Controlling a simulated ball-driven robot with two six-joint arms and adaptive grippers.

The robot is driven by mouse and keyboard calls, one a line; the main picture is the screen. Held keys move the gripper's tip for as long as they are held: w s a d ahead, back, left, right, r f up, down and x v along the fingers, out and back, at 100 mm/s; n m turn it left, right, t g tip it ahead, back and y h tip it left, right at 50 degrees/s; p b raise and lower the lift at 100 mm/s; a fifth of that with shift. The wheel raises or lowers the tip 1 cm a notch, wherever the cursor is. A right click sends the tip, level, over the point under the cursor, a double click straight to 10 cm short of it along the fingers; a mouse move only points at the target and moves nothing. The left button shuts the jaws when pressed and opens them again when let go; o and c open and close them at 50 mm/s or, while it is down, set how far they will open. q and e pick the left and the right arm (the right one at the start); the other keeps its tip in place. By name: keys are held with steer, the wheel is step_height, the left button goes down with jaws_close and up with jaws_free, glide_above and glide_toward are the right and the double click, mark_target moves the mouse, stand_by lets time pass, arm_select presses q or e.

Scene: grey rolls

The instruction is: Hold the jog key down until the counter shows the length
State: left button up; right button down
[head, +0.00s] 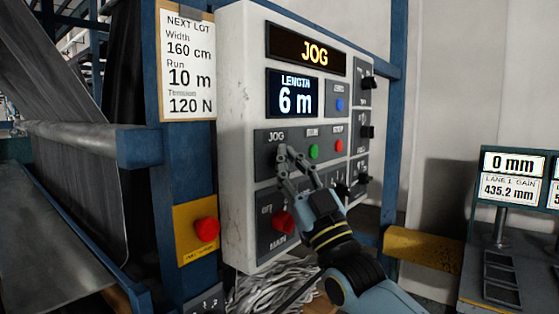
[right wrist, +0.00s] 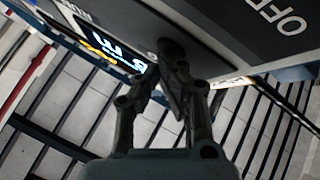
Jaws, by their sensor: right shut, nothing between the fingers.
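The control panel (head: 238,150) is a white box with dark plates. Its top display (head: 314,53) reads JOG in amber. The length counter (head: 293,93) below reads 6 m. The jog key (right wrist: 172,47) is a dark round button; in the head view my fingers cover most of it under the JOG label. My right gripper (head: 284,150) is shut and empty, its fingertips at the key; in the right wrist view they seem to touch it. How far the key is pressed cannot be told. A card (head: 188,62) lists Run 10 m. My left gripper is out of view.
Green (head: 313,151) and red (head: 338,146) buttons sit right of the jog key. A red main switch (head: 283,222) is below, close to my right arm. A red stop button (head: 206,230) is on the yellow plate at left. Grey rolled material (head: 80,185) hangs at left.

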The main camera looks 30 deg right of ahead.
steer(key=shift+s+d, duration=0.1)
steer(key=shift+s, duration=0.05)
stand_by(0.3)
steer(key=shift+s+d+p, duration=0.25)
steer(key=shift+s+p, duration=0.2)
steer(key=shift+s, duration=0.2)
steer(key=shift+s, duration=0.1)
steer(key=s+p, duration=0.1)
steer(key=s+d+p, duration=0.1)
steer(key=s, duration=0.1)
steer(key=s+d, duration=0.1)
steer(key=shift+s+p, duration=0.25)
steer(key=shift+p, duration=0.15)
